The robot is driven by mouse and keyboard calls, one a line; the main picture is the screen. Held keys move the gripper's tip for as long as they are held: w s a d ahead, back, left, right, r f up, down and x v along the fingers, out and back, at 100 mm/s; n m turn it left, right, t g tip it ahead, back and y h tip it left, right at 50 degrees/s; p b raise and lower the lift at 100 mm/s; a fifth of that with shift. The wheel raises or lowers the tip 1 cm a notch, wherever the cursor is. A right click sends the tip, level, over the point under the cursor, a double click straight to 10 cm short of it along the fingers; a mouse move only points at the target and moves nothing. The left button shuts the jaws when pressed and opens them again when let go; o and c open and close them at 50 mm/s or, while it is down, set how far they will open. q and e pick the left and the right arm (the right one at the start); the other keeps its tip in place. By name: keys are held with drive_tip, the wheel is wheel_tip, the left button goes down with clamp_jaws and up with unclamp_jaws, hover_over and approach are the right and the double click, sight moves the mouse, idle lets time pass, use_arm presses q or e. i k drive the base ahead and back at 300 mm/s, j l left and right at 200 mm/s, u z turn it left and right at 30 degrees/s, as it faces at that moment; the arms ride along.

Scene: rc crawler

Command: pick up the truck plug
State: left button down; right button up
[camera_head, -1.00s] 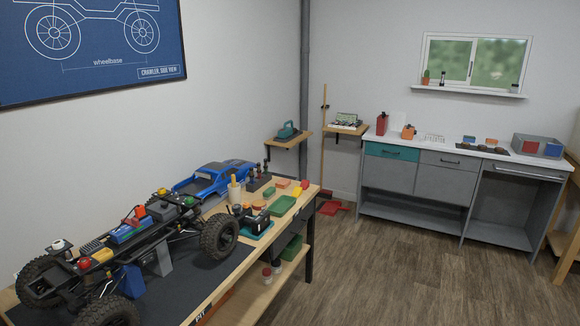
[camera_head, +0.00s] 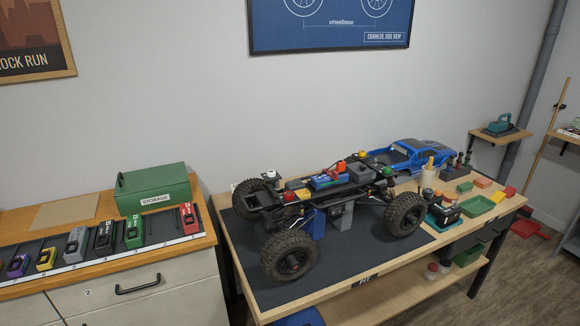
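A crawler truck chassis (camera_head: 268,208) with big black tyres stands on the dark mat (camera_head: 345,270) of the pit workbench. A blue pack (camera_head: 325,181) sits on top of it, with a small orange-red piece (camera_head: 341,167) at its right end. Neither of my grippers is in view.
A blue truck body (camera_head: 412,157) lies behind the chassis. At left, a counter holds a green storage box (camera_head: 155,190) and several coloured parts in a numbered row.

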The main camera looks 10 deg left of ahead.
sight(341, 166)
drive_tip(key=i+l+u, duration=0.2)
drive_tip(key=i+l, duration=0.2)
drive_tip(key=l, duration=0.25)
drive_tip(key=i+l, duration=0.15)
drive_tip(key=l, duration=0.2)
drive_tip(key=i+l+u, duration=0.15)
drive_tip(key=l, duration=0.2)
drive_tip(key=i+l+u, duration=0.1)
drive_tip(key=l, duration=0.3)
drive_tip(key=i, duration=0.1)
